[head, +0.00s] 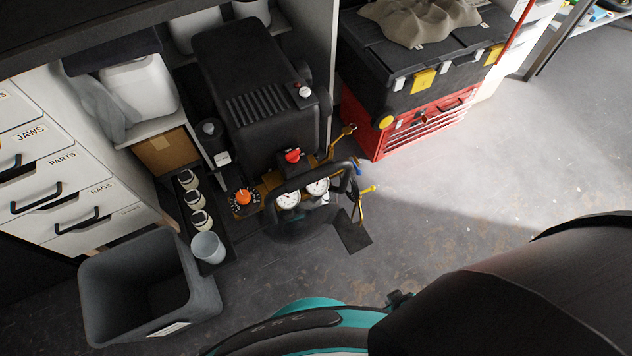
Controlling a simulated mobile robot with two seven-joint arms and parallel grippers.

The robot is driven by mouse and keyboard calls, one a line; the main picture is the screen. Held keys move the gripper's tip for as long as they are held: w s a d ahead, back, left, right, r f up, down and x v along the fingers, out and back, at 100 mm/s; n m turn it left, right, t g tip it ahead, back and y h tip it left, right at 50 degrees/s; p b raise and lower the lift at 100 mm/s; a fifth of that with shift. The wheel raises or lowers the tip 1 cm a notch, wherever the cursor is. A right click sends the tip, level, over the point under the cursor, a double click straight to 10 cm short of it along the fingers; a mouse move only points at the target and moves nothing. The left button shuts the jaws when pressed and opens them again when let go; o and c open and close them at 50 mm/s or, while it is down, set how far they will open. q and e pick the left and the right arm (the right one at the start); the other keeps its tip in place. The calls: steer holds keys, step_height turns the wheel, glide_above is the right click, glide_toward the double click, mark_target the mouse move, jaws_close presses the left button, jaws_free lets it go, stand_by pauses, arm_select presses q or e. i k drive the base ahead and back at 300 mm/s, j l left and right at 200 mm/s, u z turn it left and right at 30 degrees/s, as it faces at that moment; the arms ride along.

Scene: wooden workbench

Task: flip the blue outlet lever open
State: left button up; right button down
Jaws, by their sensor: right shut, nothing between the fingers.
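A black air compressor (250,85) stands on the floor at the shelf, with two round gauges, an orange knob (243,197) and a red knob (292,156) at its front. The small blue outlet lever (357,168) is at the right end of the brass fittings, beside the black handle loop. It is too small to tell its exact angle. My right arm comes in large from the lower right. Only a small dark part of my right gripper (398,299) shows past it, shut and empty, well apart from the lever. My left gripper is not in view.
A grey bin (150,285) stands at the lower left, near a white drawer cabinet (45,160) and several small containers. A red tool chest (425,125) under a black toolbox stands behind right. The floor (470,215) right of the compressor is clear.

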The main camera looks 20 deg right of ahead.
mark_target(358, 172)
steer(key=z, duration=0.95)
